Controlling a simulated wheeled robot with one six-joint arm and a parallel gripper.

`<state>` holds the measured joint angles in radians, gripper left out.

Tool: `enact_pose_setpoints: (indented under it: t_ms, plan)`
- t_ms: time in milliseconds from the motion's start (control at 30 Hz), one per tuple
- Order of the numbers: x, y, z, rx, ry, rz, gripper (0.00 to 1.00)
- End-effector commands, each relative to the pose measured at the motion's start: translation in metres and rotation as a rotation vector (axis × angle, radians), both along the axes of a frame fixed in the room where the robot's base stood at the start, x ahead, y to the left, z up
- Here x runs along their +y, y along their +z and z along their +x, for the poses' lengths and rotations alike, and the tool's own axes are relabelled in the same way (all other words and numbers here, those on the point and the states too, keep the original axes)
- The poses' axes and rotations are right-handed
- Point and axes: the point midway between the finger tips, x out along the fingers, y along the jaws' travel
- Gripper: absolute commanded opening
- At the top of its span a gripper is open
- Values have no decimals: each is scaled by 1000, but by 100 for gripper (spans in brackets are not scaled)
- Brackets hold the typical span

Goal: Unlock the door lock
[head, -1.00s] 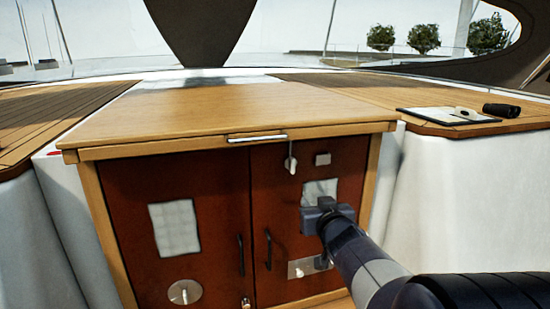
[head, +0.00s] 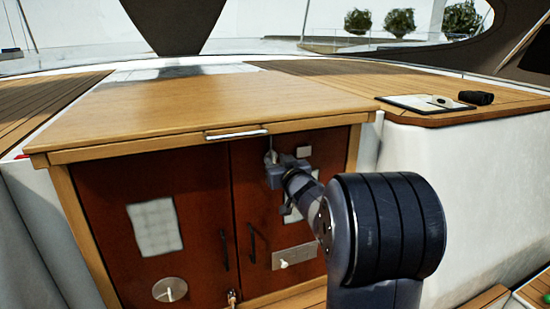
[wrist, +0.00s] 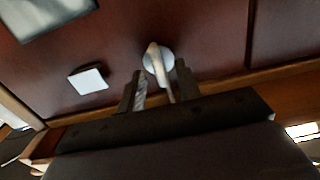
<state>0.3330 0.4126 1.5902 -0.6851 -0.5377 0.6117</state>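The door lock, a pale turn lever on a round base, is near the top of the right red-brown door (head: 256,200). In the head view only a small part of the lock (head: 270,157) shows above my gripper (head: 275,174). In the wrist view the lever (wrist: 157,62) points down between the two fingers of my gripper (wrist: 160,84). The fingers are open, one on each side of the lever, with gaps visible. I cannot tell if either finger touches it. My gripper hides part of the lock in the head view.
A small pale square (wrist: 88,80) is beside the lock. Lower down are black door handles (head: 252,243), a metal latch plate (head: 294,257) and a round metal fitting (head: 170,289). The wooden top (head: 190,105) overhangs the doors, with a white bar handle (head: 236,134).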

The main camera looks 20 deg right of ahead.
Motion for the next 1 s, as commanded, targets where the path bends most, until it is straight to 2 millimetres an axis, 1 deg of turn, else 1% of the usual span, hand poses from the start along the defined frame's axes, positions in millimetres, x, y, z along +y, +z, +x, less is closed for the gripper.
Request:
enact_pose_setpoints:
  t_ms: [100,200,467,567,867,900,1000]
  plan:
    - [0,0,9,1,-1,1,33]
    - [0,0,13,1,-1,1,33]
    - [0,0,14,0,-1,0,33]
    - [0,0,14,0,-1,0,26]
    - [0,0,13,1,-1,0,2]
    - [0,0,13,1,-1,0,0]
    - [0,0,13,1,-1,0,0]
